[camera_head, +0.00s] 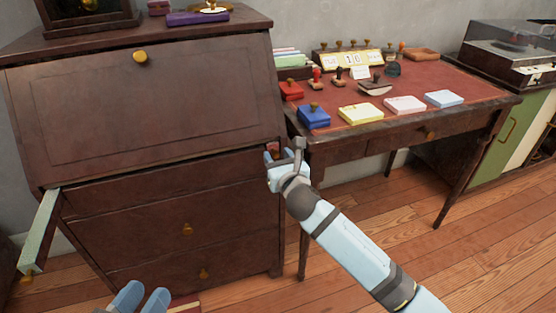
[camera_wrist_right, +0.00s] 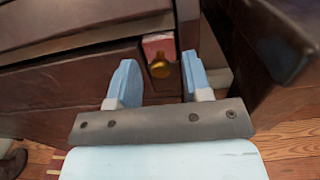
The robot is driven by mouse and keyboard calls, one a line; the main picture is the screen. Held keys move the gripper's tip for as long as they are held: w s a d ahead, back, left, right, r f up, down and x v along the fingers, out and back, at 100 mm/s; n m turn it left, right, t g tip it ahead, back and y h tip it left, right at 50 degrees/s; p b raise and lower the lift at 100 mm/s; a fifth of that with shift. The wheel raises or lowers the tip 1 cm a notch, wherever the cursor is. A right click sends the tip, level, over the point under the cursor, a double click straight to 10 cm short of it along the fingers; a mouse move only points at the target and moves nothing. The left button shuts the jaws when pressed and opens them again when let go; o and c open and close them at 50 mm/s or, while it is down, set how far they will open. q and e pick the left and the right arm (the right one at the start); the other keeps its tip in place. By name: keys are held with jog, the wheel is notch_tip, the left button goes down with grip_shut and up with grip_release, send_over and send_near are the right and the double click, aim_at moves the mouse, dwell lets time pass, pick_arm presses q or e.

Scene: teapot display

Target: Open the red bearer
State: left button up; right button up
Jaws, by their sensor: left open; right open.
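The red bearer (camera_head: 273,149) is a narrow slot piece at the right front of the dark wooden secretary desk, mostly hidden by my right gripper in the head view. The right wrist view shows its red end face (camera_wrist_right: 154,43) with a small brass knob (camera_wrist_right: 160,67), near flush with the desk front. My right gripper (camera_head: 283,157) is open in front of it; in the wrist view its fingers lie on either side of the knob, apart from it. My left gripper (camera_head: 143,291) is open and empty at the bottom of the head view, low before the drawers.
A pale green bearer (camera_head: 40,228) sticks out at the desk's left. The sloping desk lid (camera_head: 150,105) is shut. A writing table (camera_head: 420,125) with stamps and coloured pads stands close on the right. Wooden floor (camera_head: 400,240) is clear in front of it.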

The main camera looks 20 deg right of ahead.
grip_shut()
jog(key=shift+s+r+p, duration=0.1)
jog(key=shift+s+p, duration=0.2)
jog(key=shift+s, duration=0.05)
pick_arm(q)
notch_tip(320, 180, up, 10)
jog(key=n+t+p, duration=0.1)
jog(key=t+p, duration=0.2)
jog(key=p, duration=0.4)
jog(key=shift+s+a+f+n+t, duration=0.2)
jog(key=shift+s+f+n+t, duration=0.1)
jog(key=shift+s, duration=0.1)
pick_arm(e)
jog(key=s, duration=1.8)
jog(key=shift+s+d, duration=0.35)
grip_release()
